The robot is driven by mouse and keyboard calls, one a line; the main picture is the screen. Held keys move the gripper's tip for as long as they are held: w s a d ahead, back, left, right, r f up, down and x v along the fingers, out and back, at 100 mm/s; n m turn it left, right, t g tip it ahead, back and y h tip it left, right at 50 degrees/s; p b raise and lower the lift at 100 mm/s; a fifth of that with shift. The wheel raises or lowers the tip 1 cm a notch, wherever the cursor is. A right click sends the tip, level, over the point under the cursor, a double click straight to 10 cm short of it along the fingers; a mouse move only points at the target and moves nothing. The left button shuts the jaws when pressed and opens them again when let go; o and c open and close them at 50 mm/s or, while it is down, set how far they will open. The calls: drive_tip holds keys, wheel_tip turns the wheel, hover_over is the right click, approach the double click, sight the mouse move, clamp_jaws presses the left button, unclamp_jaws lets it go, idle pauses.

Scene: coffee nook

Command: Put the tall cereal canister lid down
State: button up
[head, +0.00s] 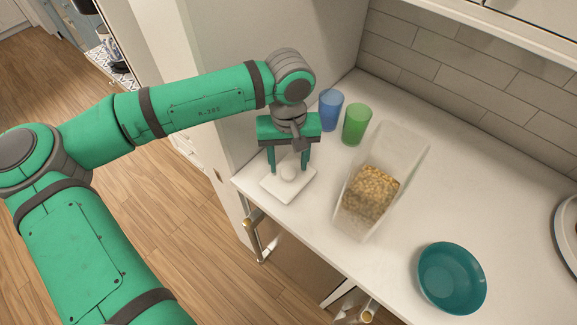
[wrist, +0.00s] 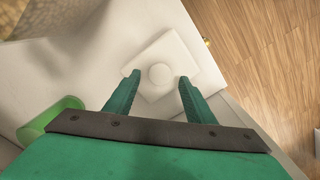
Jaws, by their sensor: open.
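The white square canister lid (head: 273,190) with a round knob lies flat on the counter near its left front edge. In the wrist view the lid (wrist: 150,52) shows with its knob near the space between my fingertips. My gripper (head: 289,165) is above the lid, pointing down, with its fingers apart on either side of the knob; it also shows in the wrist view (wrist: 158,82). I cannot tell whether a finger touches the knob.
A blue cup (head: 331,110) and a green cup (head: 356,124) stand behind the lid, near the wall. A teal bowl (head: 451,278) sits at the right front. The counter (head: 480,190) is clear between the canister and the bowl. The counter's edge is close to the lid.

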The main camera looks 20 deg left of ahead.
sight(289, 172)
wheel_tip(289, 172, up, 9)
idle(0.3)
idle(0.5)
